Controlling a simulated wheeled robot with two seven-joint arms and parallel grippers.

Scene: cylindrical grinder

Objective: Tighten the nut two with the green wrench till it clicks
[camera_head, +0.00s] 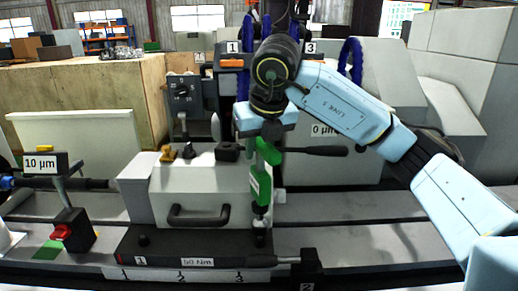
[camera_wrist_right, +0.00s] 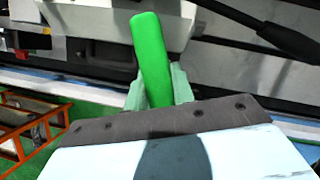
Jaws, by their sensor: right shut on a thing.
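The green wrench (camera_head: 261,184) stands nearly upright in front of the grey box with a handle, with a white label on its side. My right gripper (camera_head: 267,140) is shut on its upper part. In the right wrist view the green wrench handle (camera_wrist_right: 152,60) sticks out between the fingers (camera_wrist_right: 158,88). The wrench's lower end is just above a dark nut (camera_head: 260,240) at the right of the black base; I cannot tell whether they touch. Another dark nut (camera_head: 143,240) is at the left, above a "1" label. No "2" label shows clearly beside the right nut. My left gripper is out of view.
The grey box (camera_head: 205,190) has a black front handle and small knobs on top. A bar labelled "50 Nm" (camera_head: 195,262) lies along the front. Machine housings are behind my right arm.

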